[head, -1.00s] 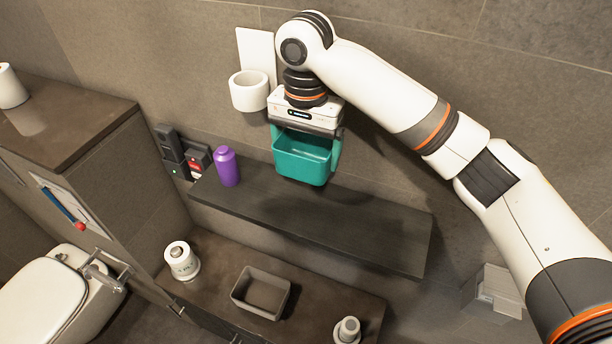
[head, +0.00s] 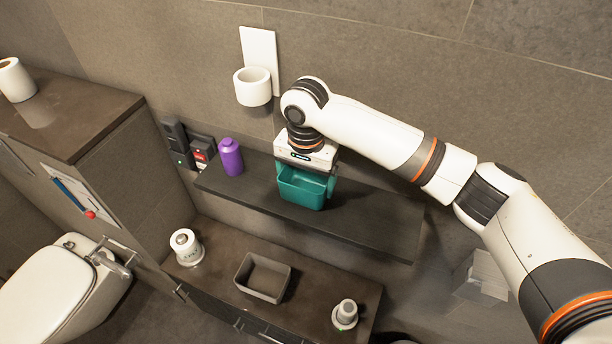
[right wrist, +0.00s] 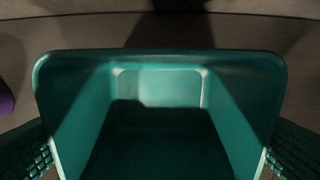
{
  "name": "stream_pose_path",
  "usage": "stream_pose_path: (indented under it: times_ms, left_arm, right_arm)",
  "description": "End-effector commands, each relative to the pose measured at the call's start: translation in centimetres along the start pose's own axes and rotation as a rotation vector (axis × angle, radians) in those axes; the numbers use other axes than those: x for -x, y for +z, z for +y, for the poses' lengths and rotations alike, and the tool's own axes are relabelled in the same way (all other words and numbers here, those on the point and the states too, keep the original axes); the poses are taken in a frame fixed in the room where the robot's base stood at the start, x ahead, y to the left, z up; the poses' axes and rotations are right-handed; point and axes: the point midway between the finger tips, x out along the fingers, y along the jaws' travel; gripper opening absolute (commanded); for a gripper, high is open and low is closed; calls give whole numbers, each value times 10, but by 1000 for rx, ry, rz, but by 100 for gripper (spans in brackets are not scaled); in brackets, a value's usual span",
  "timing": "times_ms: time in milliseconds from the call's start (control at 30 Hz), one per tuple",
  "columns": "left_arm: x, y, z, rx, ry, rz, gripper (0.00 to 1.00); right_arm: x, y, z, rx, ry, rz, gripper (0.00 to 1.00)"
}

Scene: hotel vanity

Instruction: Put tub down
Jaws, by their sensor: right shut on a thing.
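The teal tub (head: 302,190) is upright and open at the top, over the dark wall shelf (head: 375,222). My right gripper (head: 306,176) comes down from above and is shut on the tub, with its fingers on opposite sides. In the right wrist view the tub (right wrist: 160,62) fills the middle and looks empty, its inside partly in shadow. The tub's base is low at the shelf; I cannot tell whether it touches. My left gripper is not in view.
A purple bottle (head: 230,157) stands on the shelf left of the tub. A white wall cup (head: 252,88) hangs above. The shelf right of the tub is clear. Below, the counter holds a grey bin (head: 263,278), a white roll (head: 186,247) and a small dispenser (head: 345,314).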

Motion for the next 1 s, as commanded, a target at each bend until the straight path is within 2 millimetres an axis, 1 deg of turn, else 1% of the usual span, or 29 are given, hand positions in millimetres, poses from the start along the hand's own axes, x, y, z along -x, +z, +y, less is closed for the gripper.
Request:
stream_pose_path:
  times_ms: [67, 100, 133, 367, 467, 533, 667, 833, 900, 1000]
  left_arm:
    - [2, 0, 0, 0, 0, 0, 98]
    - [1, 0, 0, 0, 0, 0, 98]
    - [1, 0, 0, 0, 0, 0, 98]
    - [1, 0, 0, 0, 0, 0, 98]
    - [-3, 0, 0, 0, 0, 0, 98]
    - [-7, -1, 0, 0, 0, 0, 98]
    - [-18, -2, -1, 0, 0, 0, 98]
    - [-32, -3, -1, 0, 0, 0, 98]
    - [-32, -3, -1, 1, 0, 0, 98]
    - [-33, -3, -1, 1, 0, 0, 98]
  right_arm:
    - [-2, 0, 0, 0, 0, 2, 67]
    - [-2, 0, 0, 0, 0, 1, 95]
    - [-2, 0, 0, 0, 0, 1, 100]
    - [-2, 0, 0, 0, 0, 0, 100]
    - [3, 0, 1, 0, 1, -1, 100]
    - [10, 0, 1, 1, 3, -1, 100]
    - [34, 0, 1, 1, 4, -2, 100]
    - [72, 0, 1, 1, 4, -2, 100]
    - [88, 1, 1, -1, 2, -4, 100]
    - [105, 1, 0, 0, 0, -4, 100]
